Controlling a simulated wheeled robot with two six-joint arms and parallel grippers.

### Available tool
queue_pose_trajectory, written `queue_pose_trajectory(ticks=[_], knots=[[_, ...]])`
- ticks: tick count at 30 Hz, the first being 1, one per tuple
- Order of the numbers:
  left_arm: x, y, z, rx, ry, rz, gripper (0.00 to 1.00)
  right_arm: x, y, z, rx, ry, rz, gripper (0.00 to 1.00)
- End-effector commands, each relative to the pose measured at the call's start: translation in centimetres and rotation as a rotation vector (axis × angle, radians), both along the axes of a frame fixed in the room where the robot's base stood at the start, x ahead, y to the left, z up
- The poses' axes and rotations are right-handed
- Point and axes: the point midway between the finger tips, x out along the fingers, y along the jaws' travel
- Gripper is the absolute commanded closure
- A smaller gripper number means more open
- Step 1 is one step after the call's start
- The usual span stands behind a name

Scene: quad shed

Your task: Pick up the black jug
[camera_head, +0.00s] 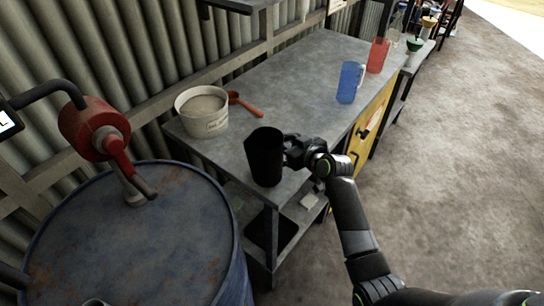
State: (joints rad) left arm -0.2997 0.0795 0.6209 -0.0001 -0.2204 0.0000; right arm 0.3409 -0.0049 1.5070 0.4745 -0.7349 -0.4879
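The black jug (264,158) is upright at the near corner of the grey metal bench (297,78). Whether its base touches the bench top is hard to tell. My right gripper (290,150) is at the jug's right side, where a handle could be. Its fingers are dark against the dark jug and partly hidden, so I cannot tell whether they are closed on it. My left gripper is not in view.
A white tub (203,122) and an orange scoop (245,104) stand behind the jug. A blue jug (347,82) and a red container (377,55) are farther right. A blue drum (185,235) with a red pump (92,128) is at left. Concrete floor at right is clear.

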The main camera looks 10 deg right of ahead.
Motion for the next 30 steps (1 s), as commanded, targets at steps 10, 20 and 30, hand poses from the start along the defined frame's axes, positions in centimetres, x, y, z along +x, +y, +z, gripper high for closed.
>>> queue_pose_trajectory(ticks=[10, 20, 30], knots=[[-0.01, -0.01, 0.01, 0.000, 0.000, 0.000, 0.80, 0.13, 0.08, -0.04, 0.000, -0.001, 0.000, 0.85], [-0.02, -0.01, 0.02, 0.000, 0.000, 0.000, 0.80, 0.14, 0.08, 0.05, 0.002, -0.002, 0.000, 1.00], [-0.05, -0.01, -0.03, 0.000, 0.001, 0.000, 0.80, 0.16, 0.07, 0.29, 0.001, -0.003, 0.000, 1.00]])
